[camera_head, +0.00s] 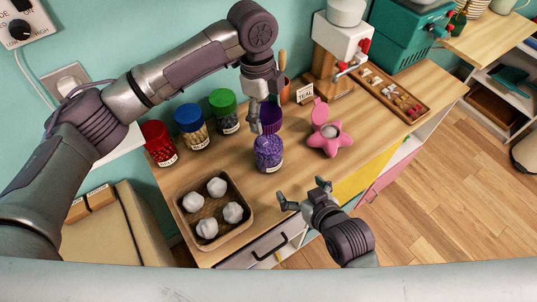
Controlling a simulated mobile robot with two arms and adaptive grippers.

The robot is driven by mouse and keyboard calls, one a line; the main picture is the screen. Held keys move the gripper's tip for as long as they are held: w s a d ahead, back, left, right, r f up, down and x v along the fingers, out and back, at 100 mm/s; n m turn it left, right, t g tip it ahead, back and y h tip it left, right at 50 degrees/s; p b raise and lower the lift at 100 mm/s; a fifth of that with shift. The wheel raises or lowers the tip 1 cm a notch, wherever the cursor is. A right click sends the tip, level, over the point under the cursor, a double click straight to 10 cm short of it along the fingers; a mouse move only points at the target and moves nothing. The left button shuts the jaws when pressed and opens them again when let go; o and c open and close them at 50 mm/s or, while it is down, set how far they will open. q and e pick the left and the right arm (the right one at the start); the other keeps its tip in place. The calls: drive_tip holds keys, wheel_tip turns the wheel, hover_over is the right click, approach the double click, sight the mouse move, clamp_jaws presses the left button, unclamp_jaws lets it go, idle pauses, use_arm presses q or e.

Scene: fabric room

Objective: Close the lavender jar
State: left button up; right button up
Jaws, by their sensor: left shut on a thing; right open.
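The lavender jar (268,155) stands upright on the wooden counter, filled with purple bits and with no lid on it. My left gripper (262,122) is just behind and above the jar in the picture, shut on the purple lid (271,118). The lid is partly hidden by the fingers and is apart from the jar's rim as far as I can see. My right gripper (303,195) is open and empty near the counter's front edge, to the right of and below the jar.
Red (158,143), blue (190,126) and green (224,110) lidded jars stand left of the lavender jar. A tray (183,222) of white pieces lies front left.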

use_arm(q)
drive_tip(key=shift+d+m, duration=0.3)
drive_tip(key=shift+m, duration=0.1)
use_arm(e)
drive_tip(key=shift+n+t+y, duration=0.3)
drive_tip(key=shift+t+y, duration=0.5)
drive_tip(key=shift+t, duration=0.1)
drive_tip(key=a+r, duration=0.1)
drive_tip(key=r, duration=0.1)
drive_tip(key=w+a+r, duration=0.1)
drive_tip(key=shift+w+a+r, duration=0.2)
drive_tip(key=shift+a+r, duration=0.15)
drive_tip(key=shift+a, duration=0.05)
drive_tip(key=x, duration=1.2)
drive_tip(key=shift+f, duration=0.1)
drive_tip(key=c, duration=1.5)
use_arm(q)
hover_over(271, 144)
drive_tip(key=shift+w+a+f, duration=0.15)
drive_tip(key=shift+a+f, duration=0.05)
drive_tip(key=shift+f, duration=1.1)
drive_tip(key=shift+w+a+f, duration=0.15)
drive_tip(key=shift+f, duration=1.1)
use_arm(e)
drive_tip(key=shift+c, duration=0.2)
use_arm(q)
drive_tip(key=shift+f, duration=0.1)
